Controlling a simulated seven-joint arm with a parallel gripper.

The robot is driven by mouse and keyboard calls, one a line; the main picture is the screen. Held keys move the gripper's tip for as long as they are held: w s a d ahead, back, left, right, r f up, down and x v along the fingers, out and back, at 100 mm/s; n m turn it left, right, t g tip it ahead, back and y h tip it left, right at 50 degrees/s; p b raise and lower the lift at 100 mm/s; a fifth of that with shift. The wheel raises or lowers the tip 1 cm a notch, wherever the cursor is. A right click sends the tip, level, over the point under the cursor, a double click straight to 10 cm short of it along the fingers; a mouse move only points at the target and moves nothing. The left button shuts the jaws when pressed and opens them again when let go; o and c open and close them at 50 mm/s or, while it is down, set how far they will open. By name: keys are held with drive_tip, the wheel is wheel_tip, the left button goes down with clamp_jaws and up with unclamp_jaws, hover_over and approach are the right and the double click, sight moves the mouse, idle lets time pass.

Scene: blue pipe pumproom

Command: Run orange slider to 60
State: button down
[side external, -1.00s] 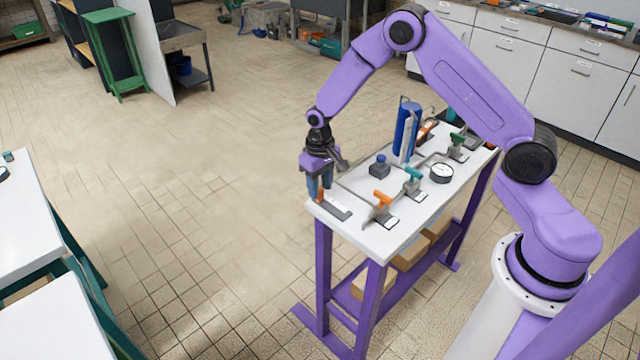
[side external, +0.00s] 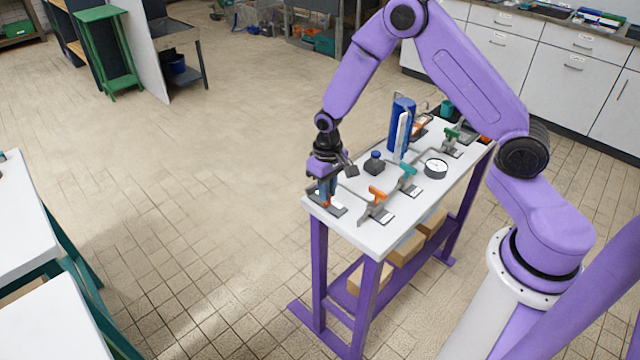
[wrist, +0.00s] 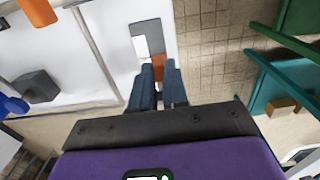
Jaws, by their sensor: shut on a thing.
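The orange slider (wrist: 157,66) shows in the wrist view between my two blue-grey fingers, on a dark grey track plate (wrist: 146,32) with a white inset. In the side view the track plate (side external: 339,209) lies at the near left corner of the white bench top, and the slider is mostly hidden by my fingers. My gripper (side external: 328,202) points down over the track and is shut on the slider. It also shows in the wrist view (wrist: 158,70). No scale marks or numbers are readable.
An orange-handled valve (side external: 376,195) and a teal-handled valve (side external: 407,175) stand right of the track. A dark block with a blue knob (side external: 375,163), a round gauge (side external: 436,168) and a blue cylinder (side external: 401,125) are farther back. The bench edge (side external: 345,235) is close to the track.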

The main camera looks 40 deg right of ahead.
drive_tip(key=shift+s, duration=0.2)
drive_tip(key=c, duration=1.1)
unclamp_jaws()
wheel_tip(320, 180, up, 18)
drive_tip(key=shift+f, duration=0.25)
drive_tip(key=shift+a, duration=0.1)
drive_tip(key=s+a+r+n, duration=0.1)
drive_tip(key=s+a+n, duration=0.2)
drive_tip(key=s, duration=0.3)
drive_tip(key=s+a+r+n, duration=0.2)
drive_tip(key=s, duration=0.5)
drive_tip(key=s+n, duration=0.2)
drive_tip(key=s, duration=0.3)
drive_tip(key=s+d+n, duration=0.1)
drive_tip(key=s+n, duration=0.2)
drive_tip(key=s, duration=0.3)
drive_tip(key=s+d+n, duration=0.1)
drive_tip(key=s+n, duration=0.1)
drive_tip(key=s, duration=0.3)
drive_tip(key=shift+s+d+n, duration=0.2)
drive_tip(key=shift+s+n, duration=0.05)
drive_tip(key=shift+n, duration=0.05)
